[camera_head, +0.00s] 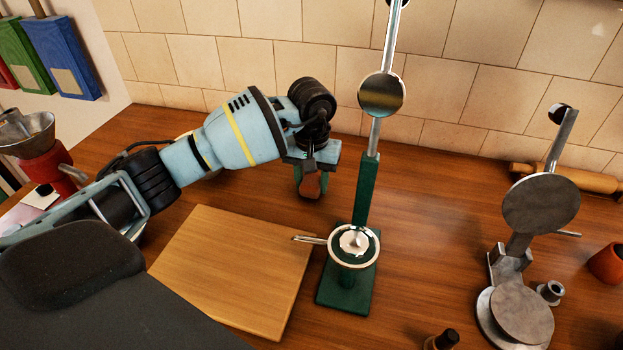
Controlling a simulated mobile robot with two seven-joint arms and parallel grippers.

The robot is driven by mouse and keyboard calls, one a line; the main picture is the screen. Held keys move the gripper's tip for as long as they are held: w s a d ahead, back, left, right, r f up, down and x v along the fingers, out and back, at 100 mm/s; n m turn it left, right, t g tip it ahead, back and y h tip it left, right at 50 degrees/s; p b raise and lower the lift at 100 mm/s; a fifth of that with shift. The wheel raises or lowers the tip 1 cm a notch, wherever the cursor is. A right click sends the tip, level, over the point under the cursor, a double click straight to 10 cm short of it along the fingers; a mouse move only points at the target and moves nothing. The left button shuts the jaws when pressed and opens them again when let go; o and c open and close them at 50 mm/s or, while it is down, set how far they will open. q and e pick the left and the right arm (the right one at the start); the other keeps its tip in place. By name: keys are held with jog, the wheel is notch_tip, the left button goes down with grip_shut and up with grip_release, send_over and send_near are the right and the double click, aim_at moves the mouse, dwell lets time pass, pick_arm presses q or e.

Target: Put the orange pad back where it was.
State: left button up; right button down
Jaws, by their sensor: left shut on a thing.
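My left gripper (309,170) hangs above the counter, just left of the green stand's post, with its fingers pointing down. It is shut on a small orange-brown piece, which looks like the orange pad (312,184); the fingers hide part of it. The pad is held up, apart from the wooden board. No other orange pad shows on the counter. My right gripper is not in view.
A green stand (361,205) with a metal ring stands right of a bare wooden board (228,262). A grey metal press (522,314), small metal cup (550,291) and orange-red cup (607,264) are at right. A red grinder (45,168) is at left.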

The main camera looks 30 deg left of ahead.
aim_at(312, 180)
pick_arm(q)
jog(key=shift+f, duration=0.2)
jog(key=o, duration=0.9)
jog(key=shift+r, duration=0.15)
notch_tip(312, 180, up, 12)
jog(key=shift+r, duration=0.1)
